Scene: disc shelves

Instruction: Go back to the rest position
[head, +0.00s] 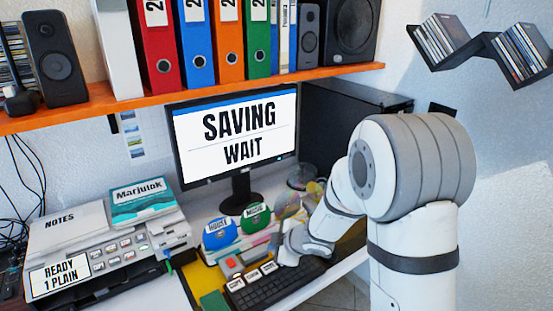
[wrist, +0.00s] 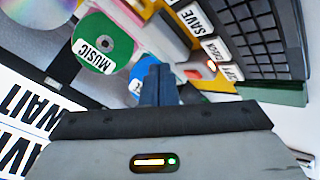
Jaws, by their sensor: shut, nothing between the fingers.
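My gripper (wrist: 160,84) is shut and empty, its two dark fingers together in the wrist view. In the head view my gripper (head: 288,254) is low over the desk, close to the labelled keys and the keyboard (head: 279,288), with its fingertips hard to make out. Whether it touches anything there I cannot tell. My arm is stretched down and left from the right side of the head view.
The monitor (head: 236,137) reads "SAVING WAIT". A green MUSIC disc (head: 256,217) and a blue disc (head: 220,233) stand beside my gripper. A printer (head: 110,250) is at left. An orange shelf (head: 190,92) with binders runs above; a zigzag disc shelf (head: 488,42) hangs upper right.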

